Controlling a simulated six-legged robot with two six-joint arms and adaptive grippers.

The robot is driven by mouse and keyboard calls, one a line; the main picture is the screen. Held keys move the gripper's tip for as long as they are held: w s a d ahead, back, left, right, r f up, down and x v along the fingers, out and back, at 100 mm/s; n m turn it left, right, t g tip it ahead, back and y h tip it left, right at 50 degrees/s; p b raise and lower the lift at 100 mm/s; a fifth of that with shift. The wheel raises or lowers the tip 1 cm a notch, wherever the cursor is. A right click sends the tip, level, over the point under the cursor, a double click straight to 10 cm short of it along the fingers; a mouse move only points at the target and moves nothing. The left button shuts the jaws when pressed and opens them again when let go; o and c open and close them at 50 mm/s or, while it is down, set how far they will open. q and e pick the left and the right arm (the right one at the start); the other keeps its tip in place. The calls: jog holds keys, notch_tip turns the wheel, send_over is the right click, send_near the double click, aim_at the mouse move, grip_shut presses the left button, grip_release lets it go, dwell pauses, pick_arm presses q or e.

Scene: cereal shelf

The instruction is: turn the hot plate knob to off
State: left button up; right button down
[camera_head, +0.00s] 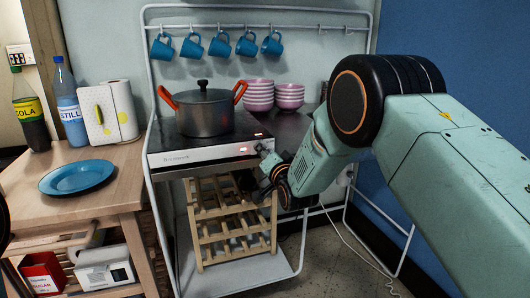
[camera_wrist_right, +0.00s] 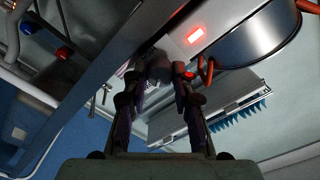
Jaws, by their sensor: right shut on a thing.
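The hot plate (camera_head: 205,154) is a silver-fronted unit with a dark top on the wire rack, with a lit red display at its front right. Its display also glows red in the right wrist view (camera_wrist_right: 195,35). My right gripper (camera_head: 266,160) is at the right end of the hot plate's front. In the wrist view its two fingers (camera_wrist_right: 158,82) are closed around the knob (camera_wrist_right: 157,66), which is dark and mostly hidden between them. The knob's angle cannot be read.
A grey pot (camera_head: 205,114) with red handles stands on the hot plate. Pink bowls (camera_head: 259,96) are stacked behind, and blue mugs (camera_head: 220,45) hang above. A wooden bottle rack (camera_head: 230,225) stands below. A table (camera_head: 125,178) with a blue plate (camera_head: 77,177) is at left.

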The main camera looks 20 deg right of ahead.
jog(key=n, duration=0.3)
jog(key=n+p, duration=0.1)
jog(key=n, duration=0.7)
jog(key=shift+r, duration=0.25)
jog(key=shift+n, duration=0.3)
jog(key=c, duration=1.4)
grip_release()
jog(key=shift+o, duration=0.2)
jog(key=shift+w+f, duration=0.1)
jog(key=shift+f, duration=0.1)
jog(key=s, duration=1.2)
jog(key=shift+d, duration=0.2)
